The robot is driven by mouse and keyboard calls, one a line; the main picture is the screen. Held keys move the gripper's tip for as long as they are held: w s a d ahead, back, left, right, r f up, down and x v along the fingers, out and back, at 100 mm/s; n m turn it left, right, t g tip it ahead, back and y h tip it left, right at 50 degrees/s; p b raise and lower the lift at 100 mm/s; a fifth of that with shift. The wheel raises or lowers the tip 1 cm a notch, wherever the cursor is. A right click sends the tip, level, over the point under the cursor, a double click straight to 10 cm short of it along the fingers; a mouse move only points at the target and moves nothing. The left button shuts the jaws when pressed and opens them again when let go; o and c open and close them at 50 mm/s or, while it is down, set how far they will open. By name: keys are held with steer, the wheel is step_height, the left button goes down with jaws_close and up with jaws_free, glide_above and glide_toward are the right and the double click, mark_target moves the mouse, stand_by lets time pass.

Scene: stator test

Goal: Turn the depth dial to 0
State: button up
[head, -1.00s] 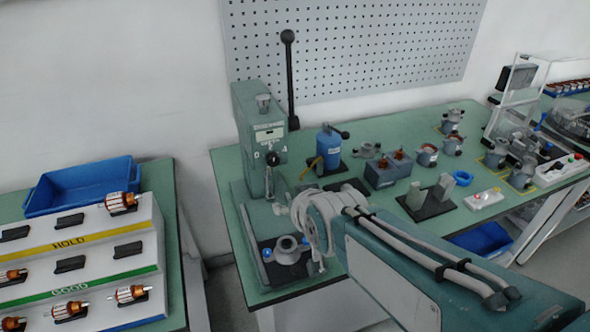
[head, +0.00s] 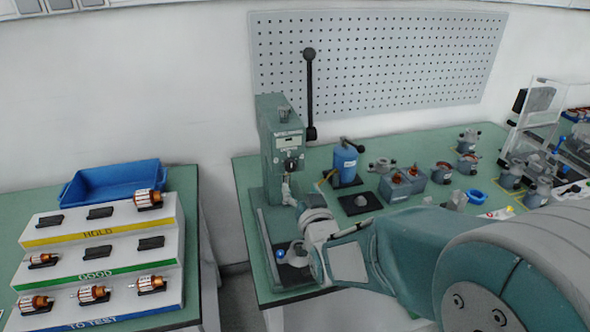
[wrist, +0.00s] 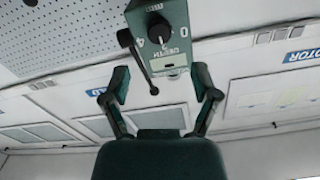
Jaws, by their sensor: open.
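The depth dial (wrist: 158,31) is a dark round knob on the green press head (wrist: 160,62), near the top middle of the wrist view. The picture is turned over there, with 0 to the right of the dial and 4 to the left. A pale mark on the dial points downward in this view, between the two numbers. My gripper (wrist: 160,78) is open and empty, its fingers spread below the dial and apart from it. In the head view the press (head: 271,150) stands at the bench's left end; the dial (head: 291,164) is small, and I cannot make out my fingers.
A rack of rotors (head: 95,255) and a blue bin (head: 112,183) are on the left table.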

mark_target(291, 168)
steer(key=x, duration=0.8)
steer(key=shift+w, duration=0.1)
jaws_close()
